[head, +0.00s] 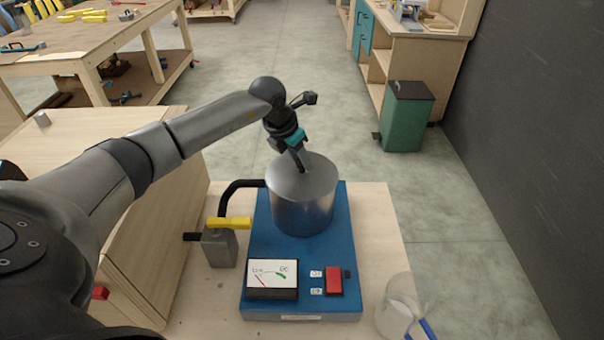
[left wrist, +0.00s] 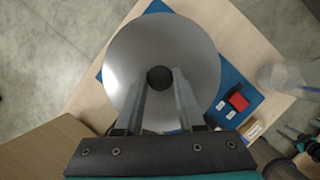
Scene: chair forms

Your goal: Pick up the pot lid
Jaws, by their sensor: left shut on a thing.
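The pot lid (head: 305,176) is a round grey metal disc on top of the metal pot (head: 303,212). In the left wrist view the lid (left wrist: 160,62) fills the middle, with a dark round knob (left wrist: 160,78) at its centre. My left gripper (head: 301,168) comes down from above and is shut on the lid's knob. Its fingers (left wrist: 161,82) lie on either side of the knob. The lid appears to sit on the pot's rim; I cannot tell whether there is a small gap. My right gripper is out of view.
The pot stands on a blue base (head: 262,240) with a meter (head: 273,279) and red switch (head: 334,281). A pipe with a yellow-handled valve (head: 230,223) is at its left. A clear jar (head: 398,318) stands front right. A green bin (head: 406,118) is on the floor beyond.

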